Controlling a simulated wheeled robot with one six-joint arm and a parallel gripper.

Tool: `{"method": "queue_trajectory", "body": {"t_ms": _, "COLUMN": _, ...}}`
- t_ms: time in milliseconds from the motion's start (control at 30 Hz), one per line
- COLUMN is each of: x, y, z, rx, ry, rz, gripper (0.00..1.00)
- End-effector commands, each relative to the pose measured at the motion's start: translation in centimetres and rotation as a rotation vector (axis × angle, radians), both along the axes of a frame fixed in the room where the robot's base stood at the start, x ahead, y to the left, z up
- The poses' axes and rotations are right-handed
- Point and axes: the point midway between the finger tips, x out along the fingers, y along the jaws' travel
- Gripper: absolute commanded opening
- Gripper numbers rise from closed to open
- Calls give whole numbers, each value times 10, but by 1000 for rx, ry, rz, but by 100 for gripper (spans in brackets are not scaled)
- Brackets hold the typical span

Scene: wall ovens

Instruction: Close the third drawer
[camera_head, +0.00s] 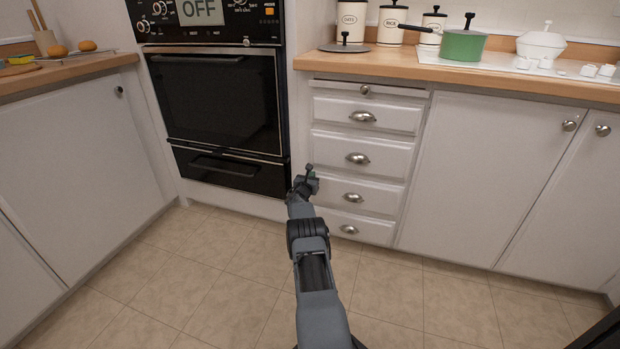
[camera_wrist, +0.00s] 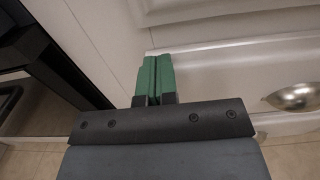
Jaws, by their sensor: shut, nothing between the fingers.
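The third drawer (camera_head: 383,196) is a white front with a silver cup handle (camera_head: 353,197), third down in the stack of handled drawers. In the wrist view a drawer front (camera_wrist: 225,75) shows a pale top edge and seems to stand out slightly, but how far is hard to tell. Its cup handle (camera_wrist: 292,97) is at the right. My gripper (camera_head: 309,172) is at the left end of this drawer, near its upper corner. Its green fingers (camera_wrist: 154,62) are shut together with nothing between them. Whether they touch the front I cannot tell.
A black oven (camera_head: 220,95) stands left of the drawers, with its lower panel (camera_head: 225,170) near my gripper. Other drawers (camera_head: 390,158) lie above and below the third. White cabinet doors (camera_head: 480,170) are at the right. The tiled floor (camera_head: 200,255) is clear.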

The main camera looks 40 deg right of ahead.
Motion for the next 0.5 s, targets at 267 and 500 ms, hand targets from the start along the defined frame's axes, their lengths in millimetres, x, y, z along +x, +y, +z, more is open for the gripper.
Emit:
{"method": "queue_trajectory", "body": {"t_ms": 267, "x": -7, "y": -10, "z": 8, "rx": -9, "ry": -5, "rz": -11, "gripper": 0}}
{"method": "queue_trajectory", "body": {"t_ms": 500, "x": -13, "y": -5, "z": 13, "rx": -7, "ry": -4, "rz": -19, "gripper": 0}}
